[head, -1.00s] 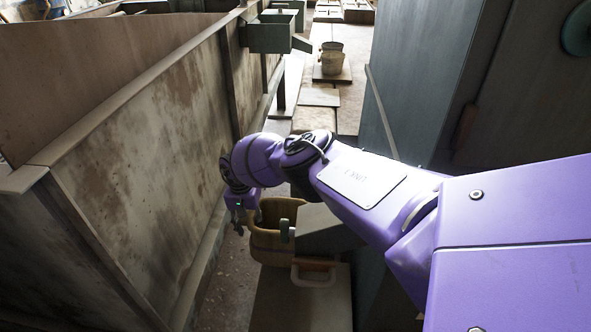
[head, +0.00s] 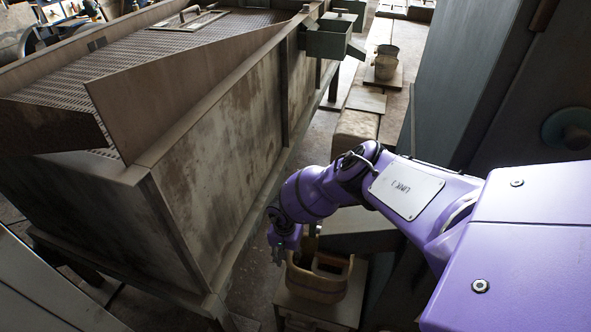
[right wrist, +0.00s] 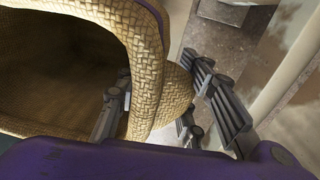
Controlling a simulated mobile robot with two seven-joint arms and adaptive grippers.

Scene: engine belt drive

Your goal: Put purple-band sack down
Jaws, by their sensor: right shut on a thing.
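A woven tan sack (head: 318,287) with an open top is at the lower middle of the head view, just above or on a pale wooden board; contact is unclear. My right gripper (head: 278,255) is at its left rim. In the right wrist view the woven sack (right wrist: 151,75) fills the left side, its mouth open. The fingers of my right gripper (right wrist: 165,112) straddle its thick rim, one inside and one outside, shut on it. My left gripper is not in view.
The pale board (head: 317,311) is under the sack. A large stained metal tank (head: 225,145) with a grated top stands close on the left. A dark cabinet (head: 465,85) rises on the right. Another bucket-like container (head: 385,66) stands farther down the narrow aisle.

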